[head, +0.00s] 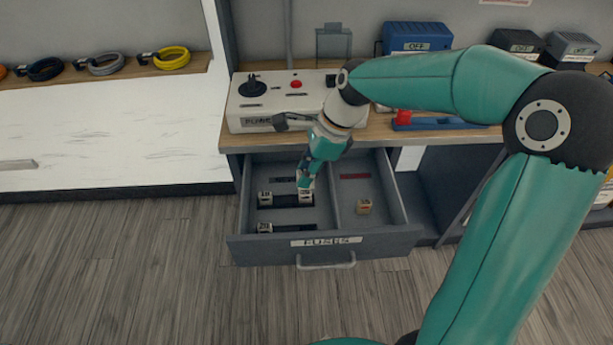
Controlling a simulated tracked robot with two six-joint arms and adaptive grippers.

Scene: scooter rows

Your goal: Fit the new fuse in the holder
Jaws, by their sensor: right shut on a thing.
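My right gripper (306,181) reaches down into the open drawer (323,250), whose front reads FUSES. It is shut on a pale block-shaped fuse (306,195) in the left compartment; the fingers partly hide it, and I cannot tell whether it is lifted. Other pale fuses stand in this compartment, one at the middle left (265,198) and one at the front left (265,227). A tan fuse (364,206) lies alone in the right compartment. A white box (240,115) with a black knob and a red button stands on the bench above; its front label is partly readable. My left gripper is not in view.
The wooden bench top (235,142) overhangs the drawer's back. A blue charger (417,38) marked OFF and a red-and-blue tool (430,122) are on the bench, right of the white box. Cable coils (172,57) lie on the left shelf. The floor in front is clear.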

